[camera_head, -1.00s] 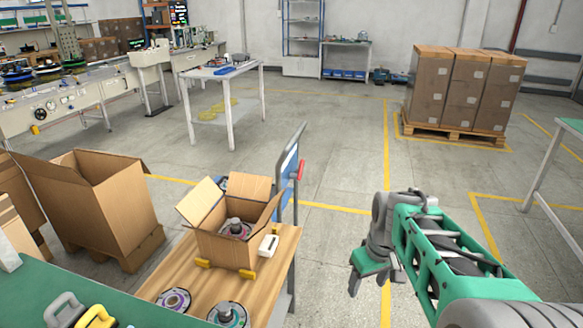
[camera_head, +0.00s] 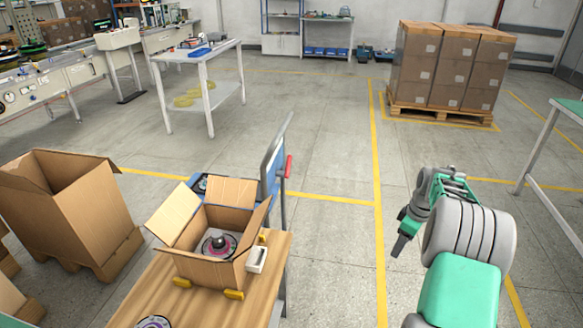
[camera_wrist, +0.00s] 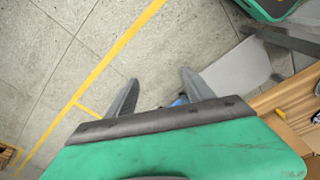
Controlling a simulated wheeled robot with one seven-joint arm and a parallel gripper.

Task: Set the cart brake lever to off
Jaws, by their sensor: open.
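The cart (camera_head: 265,277) has a wooden top and an upright handle frame (camera_head: 272,150) with a blue panel at its far right. A red lever (camera_head: 288,166) sticks out on the right side of that frame; it looks like the brake lever, and its setting cannot be read. My gripper (camera_head: 403,234) is in the air to the right of the cart, apart from the lever, pointing down. In the wrist view my gripper (camera_wrist: 158,90) has its two dark fingers spread with nothing held. The lever cannot be made out there.
An open carton (camera_head: 210,268) with a hub motor (camera_head: 219,243) stands on the cart, beside a small white device (camera_head: 256,259). A large open box (camera_head: 75,215) is at left. Stacked cartons (camera_head: 455,65) and a bench (camera_head: 545,150) are at right. Floor between cart and gripper is clear.

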